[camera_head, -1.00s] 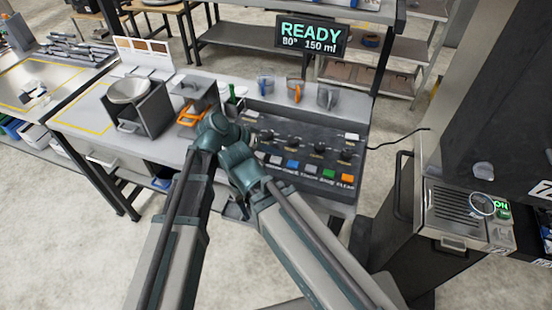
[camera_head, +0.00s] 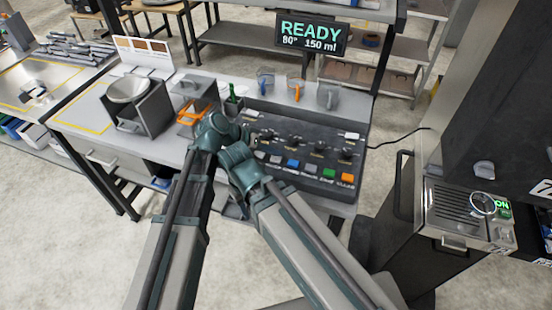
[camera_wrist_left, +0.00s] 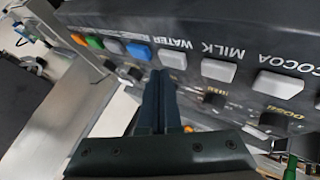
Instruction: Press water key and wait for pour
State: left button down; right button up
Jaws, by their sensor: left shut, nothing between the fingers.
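The dark dispenser panel (camera_head: 318,137) carries a row of coloured keys along its front. In the left wrist view the labels are upside down. The WATER label lies beside a white key (camera_wrist_left: 172,58), between the milk key (camera_wrist_left: 218,70) and a blue key (camera_wrist_left: 139,51). My left gripper (camera_wrist_left: 160,75) is shut and empty, its tips close to the panel near the white and blue keys. Contact cannot be told. In the head view its arm (camera_head: 222,132) covers the panel's left end, and the fingers are mostly hidden. The display (camera_head: 311,34) reads READY, 80°, 150 ml.
Several jugs (camera_head: 327,96) stand behind the panel. A box with a white bowl (camera_head: 128,90) and an orange-handled unit (camera_head: 192,113) stand left of it. A dark machine (camera_head: 468,210) with a grille stands at the right.

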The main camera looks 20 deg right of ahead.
aim_at(273, 160)
pick_arm(q)
jog(key=shift+f+b, duration=0.55)
jog(key=shift+f, duration=0.15)
dwell(0.6)
jog(key=shift+r, duration=0.1)
jog(key=shift+r+p, duration=0.8)
jog(key=shift+p, duration=0.15)
notch_tip(273, 160, up, 5)
jog(key=p, duration=0.5)
jog(key=shift+r, duration=0.1)
